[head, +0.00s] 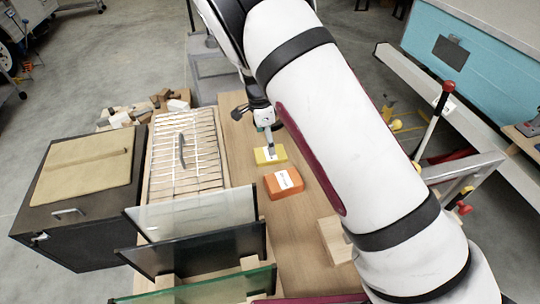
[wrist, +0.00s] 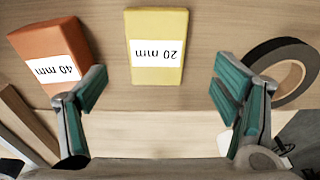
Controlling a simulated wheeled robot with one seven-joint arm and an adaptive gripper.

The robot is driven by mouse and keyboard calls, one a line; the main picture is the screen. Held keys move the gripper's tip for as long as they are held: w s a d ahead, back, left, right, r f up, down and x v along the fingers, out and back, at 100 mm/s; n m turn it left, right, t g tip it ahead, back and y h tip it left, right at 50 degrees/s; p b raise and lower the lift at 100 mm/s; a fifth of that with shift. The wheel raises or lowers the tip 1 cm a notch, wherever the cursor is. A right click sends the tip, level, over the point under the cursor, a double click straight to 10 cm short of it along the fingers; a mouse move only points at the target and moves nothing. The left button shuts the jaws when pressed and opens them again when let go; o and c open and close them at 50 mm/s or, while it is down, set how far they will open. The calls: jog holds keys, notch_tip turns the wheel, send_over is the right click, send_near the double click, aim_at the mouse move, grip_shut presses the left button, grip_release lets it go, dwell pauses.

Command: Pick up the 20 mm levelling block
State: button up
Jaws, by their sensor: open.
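The 20 mm levelling block (wrist: 157,27) is a yellow block with a white label reading "20 mm", upside down in the wrist view. It lies on the wooden bench top (wrist: 200,95). In the head view the yellow block (head: 266,158) lies just beyond the orange block. My gripper (wrist: 158,98) is open and empty, its teal-padded fingers wide apart. In the wrist view the yellow block lies between and ahead of the fingers, touching neither. In the head view my gripper (head: 270,148) is above the yellow block; the arm hides much of the bench to its right.
An orange block (wrist: 50,48) labelled "40 mm" lies beside the left finger; it also shows in the head view (head: 287,190). A roll of black tape (wrist: 262,62) lies near the right finger. Glass panes (head: 205,212) stand upright on the left. Bare bench (head: 238,135) shows left of the block.

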aim_at(263, 158)
jog(key=f, duration=0.2)
jog(key=f+b, duration=0.1)
jog(key=f, duration=0.2)
jog(key=shift+s+d+f, duration=0.1)
jog(key=shift+d+f, duration=0.2)
jog(key=shift+d, duration=0.05)
jog(key=shift+r, duration=0.1)
jog(key=c, duration=1.3)
jog(key=shift+r, duration=0.1)
jog(key=shift+c, duration=0.2)
